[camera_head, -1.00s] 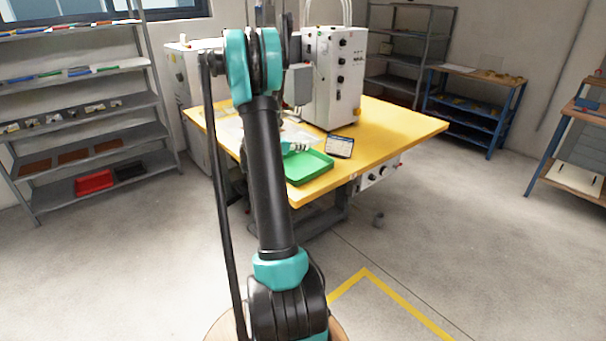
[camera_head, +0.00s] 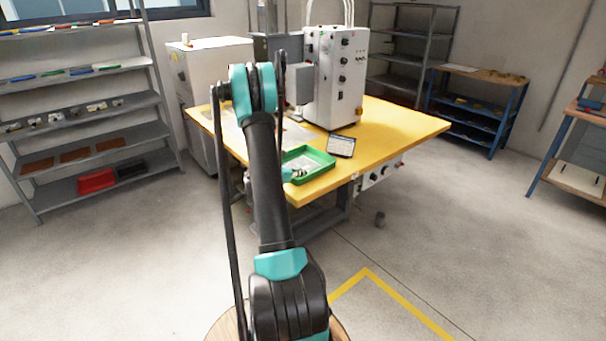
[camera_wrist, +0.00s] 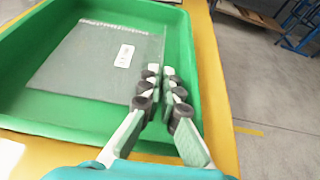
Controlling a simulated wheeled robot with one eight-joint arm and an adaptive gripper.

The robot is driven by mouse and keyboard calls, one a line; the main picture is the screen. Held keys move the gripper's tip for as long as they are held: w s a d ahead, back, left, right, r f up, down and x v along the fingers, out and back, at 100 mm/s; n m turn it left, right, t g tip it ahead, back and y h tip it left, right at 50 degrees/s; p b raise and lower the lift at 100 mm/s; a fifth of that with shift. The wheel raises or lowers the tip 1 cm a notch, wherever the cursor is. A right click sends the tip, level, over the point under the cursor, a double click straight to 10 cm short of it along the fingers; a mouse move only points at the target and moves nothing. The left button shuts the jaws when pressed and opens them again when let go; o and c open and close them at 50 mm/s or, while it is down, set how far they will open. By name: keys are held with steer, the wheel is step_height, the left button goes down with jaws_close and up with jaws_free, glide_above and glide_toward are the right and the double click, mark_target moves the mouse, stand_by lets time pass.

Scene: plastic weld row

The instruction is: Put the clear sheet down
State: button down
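The clear sheet (camera_wrist: 92,62) lies in the green tray (camera_wrist: 75,118), looking flat on its floor, with a white label near its upper right. It also shows faintly in the head view (camera_head: 305,161). My gripper (camera_wrist: 160,71) points down into the tray at the sheet's right edge. A narrow gap shows between its fingertips, and the sheet lies to their left rather than clearly between them. The left finger covers part of the sheet's edge; contact there cannot be told. In the head view my gripper (camera_head: 299,172) is low at the tray's left side, partly hidden by my arm.
The tray stands at the front edge of the yellow table (camera_head: 400,125). A tablet (camera_head: 341,146) sits just right of it, with a white machine (camera_head: 335,80) behind. A shelf rack (camera_head: 80,100) stands at the left. The table's right side is clear.

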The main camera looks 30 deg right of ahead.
steer(key=c, duration=2)
jaws_free()
